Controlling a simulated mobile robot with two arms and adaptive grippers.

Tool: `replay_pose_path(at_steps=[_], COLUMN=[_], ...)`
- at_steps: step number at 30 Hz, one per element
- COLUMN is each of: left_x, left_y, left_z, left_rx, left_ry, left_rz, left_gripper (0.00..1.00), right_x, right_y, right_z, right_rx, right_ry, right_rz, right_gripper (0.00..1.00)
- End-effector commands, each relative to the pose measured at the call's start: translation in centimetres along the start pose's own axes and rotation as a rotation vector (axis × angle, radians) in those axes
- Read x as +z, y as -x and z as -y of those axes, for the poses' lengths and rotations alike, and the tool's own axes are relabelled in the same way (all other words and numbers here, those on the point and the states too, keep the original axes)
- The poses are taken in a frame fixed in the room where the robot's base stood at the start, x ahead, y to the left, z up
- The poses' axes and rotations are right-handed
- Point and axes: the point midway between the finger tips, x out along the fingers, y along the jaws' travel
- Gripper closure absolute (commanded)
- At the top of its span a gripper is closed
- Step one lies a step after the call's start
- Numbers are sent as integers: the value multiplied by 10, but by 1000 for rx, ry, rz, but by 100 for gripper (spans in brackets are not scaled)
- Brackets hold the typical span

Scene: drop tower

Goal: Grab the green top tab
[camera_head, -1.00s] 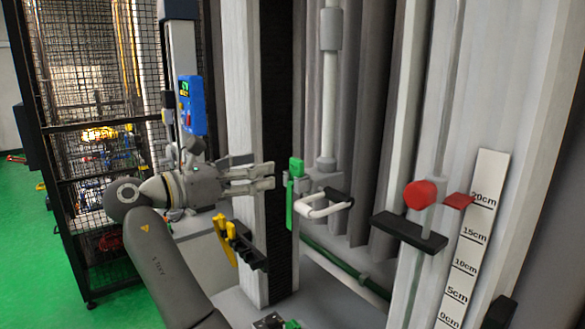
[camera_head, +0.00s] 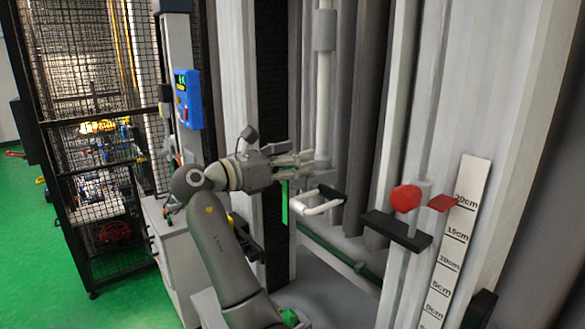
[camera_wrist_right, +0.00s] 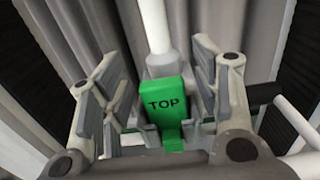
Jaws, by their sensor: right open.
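The green top tab (camera_wrist_right: 168,100), marked "TOP", stands upright in the wrist view, between the two fingers of my right gripper (camera_wrist_right: 163,75). The fingers are open, with a gap visible on its left side; on the right the finger is close, and I cannot tell whether it touches. In the head view my right gripper (camera_head: 306,163) reaches rightward at the tab's height and hides its upper part. A green strip (camera_head: 285,203) shows just below the fingers. My left gripper is not in view.
A blue control box (camera_head: 188,98) hangs on a post at left, near a mesh cage (camera_head: 85,100).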

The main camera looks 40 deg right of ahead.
Motion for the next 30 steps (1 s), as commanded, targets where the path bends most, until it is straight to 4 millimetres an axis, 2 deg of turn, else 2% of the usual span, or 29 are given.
replay_pose_path(at_steps=[1,11,23,30], left_x=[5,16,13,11], left_y=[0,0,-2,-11], left_z=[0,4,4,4], left_rx=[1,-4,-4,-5], left_ry=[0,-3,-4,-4], left_rz=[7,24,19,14], left_gripper=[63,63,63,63], right_x=[0,0,2,23], right_y=[0,1,1,1], right_z=[0,0,0,0], right_rx=[1,0,0,1], right_ry=[0,0,0,-4], right_rz=[0,0,-1,-2], right_gripper=[43,85,86,86])
